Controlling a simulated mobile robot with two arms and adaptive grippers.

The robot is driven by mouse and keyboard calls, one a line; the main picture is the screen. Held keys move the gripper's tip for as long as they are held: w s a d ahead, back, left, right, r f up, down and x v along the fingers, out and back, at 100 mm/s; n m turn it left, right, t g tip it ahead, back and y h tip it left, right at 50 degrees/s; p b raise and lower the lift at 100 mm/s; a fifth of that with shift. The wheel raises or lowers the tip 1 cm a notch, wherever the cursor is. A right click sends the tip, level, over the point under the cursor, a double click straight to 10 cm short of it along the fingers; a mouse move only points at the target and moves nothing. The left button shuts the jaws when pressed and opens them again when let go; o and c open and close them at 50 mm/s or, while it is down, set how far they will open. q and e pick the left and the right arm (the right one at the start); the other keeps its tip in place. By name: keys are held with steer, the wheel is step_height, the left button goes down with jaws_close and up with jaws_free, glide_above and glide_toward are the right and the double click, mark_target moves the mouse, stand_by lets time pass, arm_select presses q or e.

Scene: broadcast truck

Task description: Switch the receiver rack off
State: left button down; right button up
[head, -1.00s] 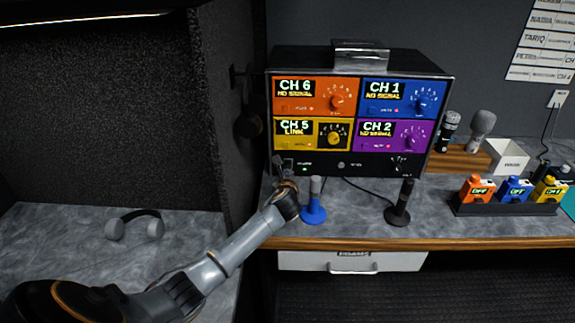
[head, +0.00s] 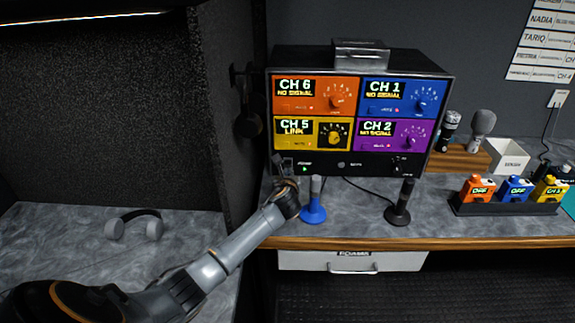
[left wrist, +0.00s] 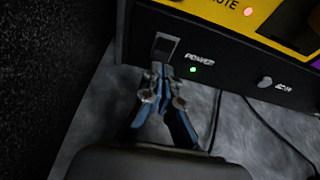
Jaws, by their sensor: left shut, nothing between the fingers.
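The receiver rack (head: 340,165) stands on the counter with four coloured channel modules whose displays are lit. Its power switch (left wrist: 164,46) is at the lower left of the black bottom strip, beside the word POWER. A green light (left wrist: 193,70) glows below that word; it also shows in the head view (head: 305,170). My left gripper (left wrist: 158,72) is shut and empty, its fingertips at the lower edge of the switch. I cannot tell whether they touch it. In the head view my left gripper (head: 281,172) partly hides the switch. My right gripper is not in view.
A blue microphone stand (head: 313,212) is just right of my left gripper, and a black stand (head: 399,212) is farther right. A dark partition (head: 225,110) rises close on the left. Headphones (head: 134,225) lie on the left counter. Packs (head: 515,190) sit at the right.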

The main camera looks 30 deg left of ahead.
arm_select(q)
steer(key=shift+b+x, duration=0.7)
steer(key=shift+x, duration=0.7)
stand_by(0.5)
steer(key=shift+s+d+r+p, duration=0.25)
steer(key=shift+s+r+p, duration=0.15)
steer(key=shift+p, duration=0.4)
steer(key=shift+s+d+r+p, duration=0.2)
steer(key=shift+s+d+p, duration=0.1)
steer(key=shift+s+p, duration=0.3)
steer(key=p+v, duration=0.3)
steer(key=p, duration=0.1)
steer(key=shift+s+d, duration=0.15)
steer(key=shift+s+d+r+p, duration=0.1)
steer(key=shift+s+d+p, duration=0.15)
steer(key=shift+s+p, duration=0.25)
steer(key=shift+w, duration=0.1)
